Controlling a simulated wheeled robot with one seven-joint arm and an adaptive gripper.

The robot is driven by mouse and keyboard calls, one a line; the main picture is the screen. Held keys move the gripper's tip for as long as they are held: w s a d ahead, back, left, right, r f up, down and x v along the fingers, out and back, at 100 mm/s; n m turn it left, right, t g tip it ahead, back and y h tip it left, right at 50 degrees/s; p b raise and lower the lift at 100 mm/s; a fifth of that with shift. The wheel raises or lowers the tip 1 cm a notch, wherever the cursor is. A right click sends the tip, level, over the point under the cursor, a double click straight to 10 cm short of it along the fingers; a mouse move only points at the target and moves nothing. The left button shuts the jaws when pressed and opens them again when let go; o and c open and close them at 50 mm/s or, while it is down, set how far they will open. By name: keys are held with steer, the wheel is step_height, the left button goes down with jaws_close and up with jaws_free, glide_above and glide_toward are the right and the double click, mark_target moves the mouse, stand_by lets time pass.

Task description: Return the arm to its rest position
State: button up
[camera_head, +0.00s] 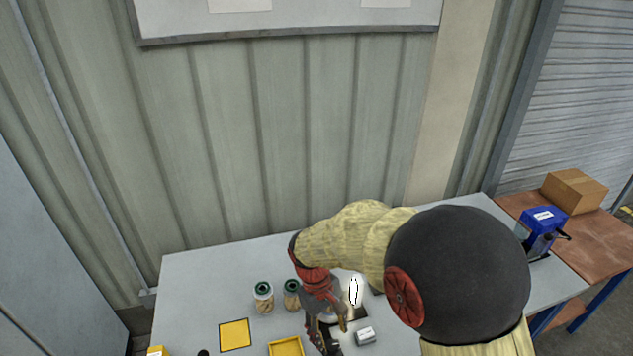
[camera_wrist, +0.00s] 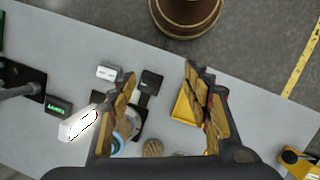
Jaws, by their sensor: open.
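My gripper (camera_wrist: 159,73) is open in the wrist view, its two fingers spread with nothing held between them. In the head view my gripper (camera_head: 331,336) hangs low over the grey table (camera_head: 205,275), partly hidden by my arm. Two filter cartridges with green tops, a left one (camera_head: 263,298) and a right one (camera_head: 291,294), stand upright to the left of the gripper, apart from it. A glossy white object (camera_head: 354,290) is just right of the gripper; a white object also shows at the left of the wrist view (camera_wrist: 78,125).
A yellow tray (camera_head: 286,347) and a yellow square (camera_head: 234,334) lie on the front left of the table. A small grey box (camera_head: 365,336) is near the gripper. A blue device (camera_head: 541,232) and a cardboard box (camera_head: 574,191) stand at the right. The table's back left is clear.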

steer(key=s+d+r+m+t+y+b, duration=0.2)
steer(key=s+d+r+m+t+b, duration=0.5)
steer(key=s+d+r, duration=0.8)
steer(key=shift+d+r+m+t, duration=0.25)
steer(key=shift+r+m+t, duration=0.05)
steer(key=shift+r, duration=0.1)
steer(key=shift+c, duration=0.6)
stand_by(1.2)
